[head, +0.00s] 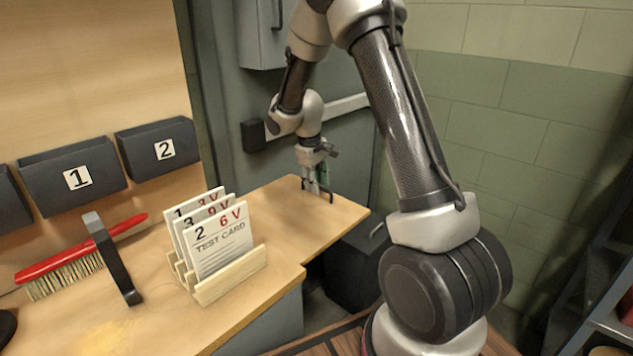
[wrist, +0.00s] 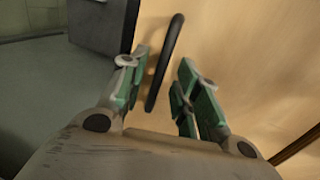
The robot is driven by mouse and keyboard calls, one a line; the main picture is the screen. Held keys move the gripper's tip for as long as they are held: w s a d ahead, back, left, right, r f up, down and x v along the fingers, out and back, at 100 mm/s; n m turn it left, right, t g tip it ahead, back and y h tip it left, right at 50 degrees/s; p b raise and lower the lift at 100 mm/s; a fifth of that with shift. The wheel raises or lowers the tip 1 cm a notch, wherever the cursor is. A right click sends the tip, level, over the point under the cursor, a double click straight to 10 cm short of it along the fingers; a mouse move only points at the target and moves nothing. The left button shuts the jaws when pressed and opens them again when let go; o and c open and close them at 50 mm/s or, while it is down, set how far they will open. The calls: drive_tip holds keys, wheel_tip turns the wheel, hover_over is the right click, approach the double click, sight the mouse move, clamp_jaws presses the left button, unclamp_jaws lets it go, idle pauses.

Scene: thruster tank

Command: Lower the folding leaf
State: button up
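The folding leaf (head: 283,212) is a light wooden panel at the right end of the workbench, raised about level with the bench top. A dark bar handle (head: 331,191) stands on the leaf near its far right part; it also shows in the wrist view (wrist: 165,62). My gripper (head: 318,187) points down at the leaf beside this handle. In the wrist view my gripper (wrist: 163,78) is open, with the handle in the gap between its green-padded fingers, closer to the left one. I see no clear contact with the handle. The leaf's underside and support are hidden.
A wooden rack of test cards (head: 218,240) stands on the bench near the leaf. A dark bin (head: 350,270) stands on the floor below the leaf, by the wall.

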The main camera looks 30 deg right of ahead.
clamp_jaws()
drive_tip(key=shift+f, duration=0.1)
